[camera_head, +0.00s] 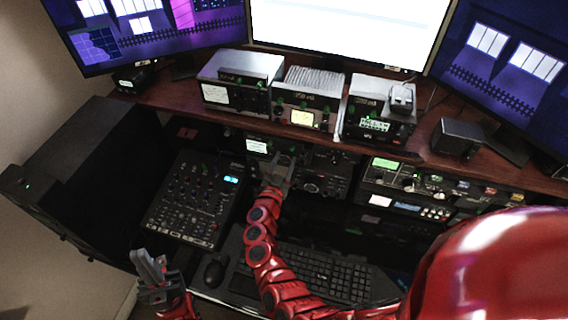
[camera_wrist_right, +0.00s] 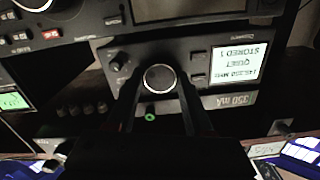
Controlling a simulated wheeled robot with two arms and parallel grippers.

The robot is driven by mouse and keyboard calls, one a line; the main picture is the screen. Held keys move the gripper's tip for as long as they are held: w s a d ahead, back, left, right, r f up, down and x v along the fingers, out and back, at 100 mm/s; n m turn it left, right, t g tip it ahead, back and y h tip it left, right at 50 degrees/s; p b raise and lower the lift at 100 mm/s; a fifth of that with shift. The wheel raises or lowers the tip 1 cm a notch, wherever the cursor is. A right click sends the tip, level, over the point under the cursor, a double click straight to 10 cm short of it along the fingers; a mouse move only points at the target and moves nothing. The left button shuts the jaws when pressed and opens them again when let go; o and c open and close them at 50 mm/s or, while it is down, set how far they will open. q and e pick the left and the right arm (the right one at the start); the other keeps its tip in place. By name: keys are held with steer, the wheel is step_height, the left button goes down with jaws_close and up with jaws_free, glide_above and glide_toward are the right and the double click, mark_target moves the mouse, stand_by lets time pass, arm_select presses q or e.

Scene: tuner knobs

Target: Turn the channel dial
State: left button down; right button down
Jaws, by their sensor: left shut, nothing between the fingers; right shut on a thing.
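My right gripper (camera_head: 278,170) reaches to the front of a radio with a lit display, on the lower shelf. In the right wrist view its two dark fingers (camera_wrist_right: 158,90) stand on either side of a round silver-faced dial (camera_wrist_right: 159,79), shut on it. The radio's lit display (camera_wrist_right: 239,65) shows upside down beside the dial. In the head view the gripper hides the dial, while the display (camera_head: 256,146) shows just to its left. My left gripper (camera_head: 147,259) is shut and empty at the lower left, well away from the radio.
A mixer (camera_head: 195,200) lies left of my right arm. A keyboard (camera_head: 335,276) and a mouse (camera_head: 214,271) are on the desk below. Several other radios stand on the upper shelf (camera_head: 160,97). In the wrist view, a smaller knob (camera_wrist_right: 119,61) sits near the dial.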

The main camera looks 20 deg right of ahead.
steer(key=m+b, duration=0.3)
steer(key=shift+f+m, duration=0.25)
steer(key=shift+m, duration=0.15)
steer(key=shift+r+m+b, duration=0.2)
steer(key=shift+m+b, duration=0.9)
steer(key=shift+b, duration=0.1)
steer(key=c, duration=0.6)
jaws_free()
steer(key=shift+s, duration=0.1)
steer(key=shift+s+a, duration=0.25)
steer(key=shift+a, duration=0.05)
steer(key=b+v, duration=0.3)
steer(key=v, duration=1.3)
steer(key=shift+s+a+b, duration=0.1)
steer(key=shift+s+b, duration=0.15)
steer(key=shift+b, duration=0.1)
